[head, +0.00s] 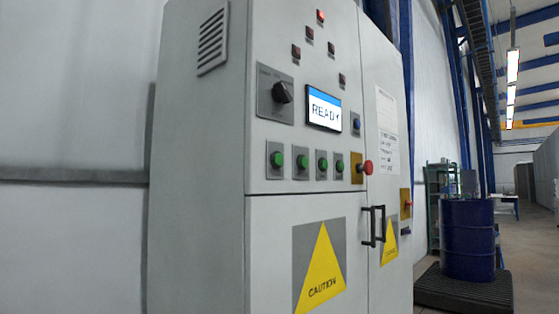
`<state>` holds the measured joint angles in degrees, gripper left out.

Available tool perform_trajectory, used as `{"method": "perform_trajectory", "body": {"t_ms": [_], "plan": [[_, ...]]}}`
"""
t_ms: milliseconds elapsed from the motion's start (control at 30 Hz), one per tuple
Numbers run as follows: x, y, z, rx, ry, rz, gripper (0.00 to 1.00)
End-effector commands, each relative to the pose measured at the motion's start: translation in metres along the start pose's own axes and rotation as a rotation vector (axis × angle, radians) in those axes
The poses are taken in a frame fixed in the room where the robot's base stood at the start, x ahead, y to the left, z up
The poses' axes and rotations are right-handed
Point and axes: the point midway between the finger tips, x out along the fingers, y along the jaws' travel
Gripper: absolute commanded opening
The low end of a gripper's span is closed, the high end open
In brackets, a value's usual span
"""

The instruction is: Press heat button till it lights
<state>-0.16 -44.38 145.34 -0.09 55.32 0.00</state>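A tall light-grey control cabinet (268,170) fills the middle of the head view. On its upper front is a row of several round green buttons (302,161); their labels are too small to read, so I cannot tell which one is the heat button. None of the green buttons clearly glows. A small screen (324,107) above them reads READY. Small red indicator lamps (309,33) sit higher up, and the top one (320,16) is lit. My gripper is not in view.
Dark door handles (373,225) stick out below. A blue drum (467,238) stands on a dark pallet at right, beside an open aisle.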

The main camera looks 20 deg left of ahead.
Motion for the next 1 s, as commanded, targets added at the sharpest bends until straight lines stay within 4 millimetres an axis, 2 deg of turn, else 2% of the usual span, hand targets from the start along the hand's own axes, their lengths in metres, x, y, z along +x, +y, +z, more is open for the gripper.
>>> {"method": "perform_trajectory", "body": {"t_ms": [33,100,1000], "plan": [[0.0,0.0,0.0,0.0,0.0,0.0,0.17],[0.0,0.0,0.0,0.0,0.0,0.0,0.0],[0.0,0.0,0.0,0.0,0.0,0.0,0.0]]}}
